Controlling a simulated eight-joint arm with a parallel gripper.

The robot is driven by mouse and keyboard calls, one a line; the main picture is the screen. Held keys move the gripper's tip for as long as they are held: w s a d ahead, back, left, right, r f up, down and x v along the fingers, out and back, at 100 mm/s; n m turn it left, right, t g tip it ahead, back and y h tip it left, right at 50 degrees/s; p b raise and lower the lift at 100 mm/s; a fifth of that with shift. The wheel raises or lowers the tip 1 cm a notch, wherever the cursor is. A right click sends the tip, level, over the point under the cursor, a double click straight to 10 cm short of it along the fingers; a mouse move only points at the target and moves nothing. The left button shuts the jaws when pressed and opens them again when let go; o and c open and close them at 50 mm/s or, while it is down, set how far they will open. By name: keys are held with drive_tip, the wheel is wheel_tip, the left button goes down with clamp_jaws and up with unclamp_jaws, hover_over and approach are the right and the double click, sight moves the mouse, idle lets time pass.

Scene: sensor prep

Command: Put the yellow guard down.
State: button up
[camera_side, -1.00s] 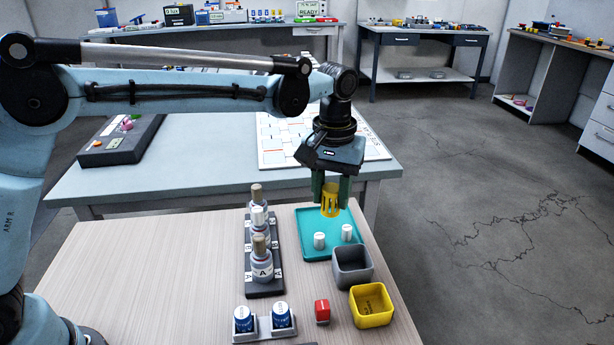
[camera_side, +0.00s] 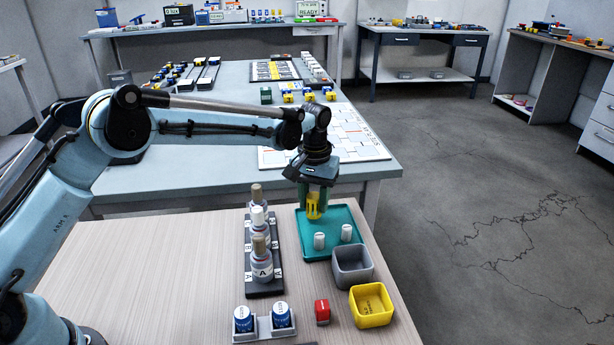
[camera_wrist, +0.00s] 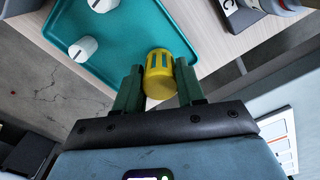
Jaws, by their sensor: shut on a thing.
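The yellow guard (camera_side: 314,206) is a small slotted cylinder held between the green fingers of my gripper (camera_side: 316,198). In the wrist view the guard (camera_wrist: 160,76) sits between the two fingertips of my gripper (camera_wrist: 159,84), which is shut on it. It is over the far left part of the teal tray (camera_side: 347,214); I cannot tell whether its bottom touches the tray. The tray (camera_wrist: 135,35) also shows in the wrist view. Two white caps (camera_side: 319,241) (camera_side: 346,233) stand on the tray's near part.
The table's left side (camera_side: 150,270) is clear.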

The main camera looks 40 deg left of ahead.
drive_tip(key=shift+f, duration=0.6)
drive_tip(key=shift+f, duration=0.15)
drive_tip(key=o, duration=0.8)
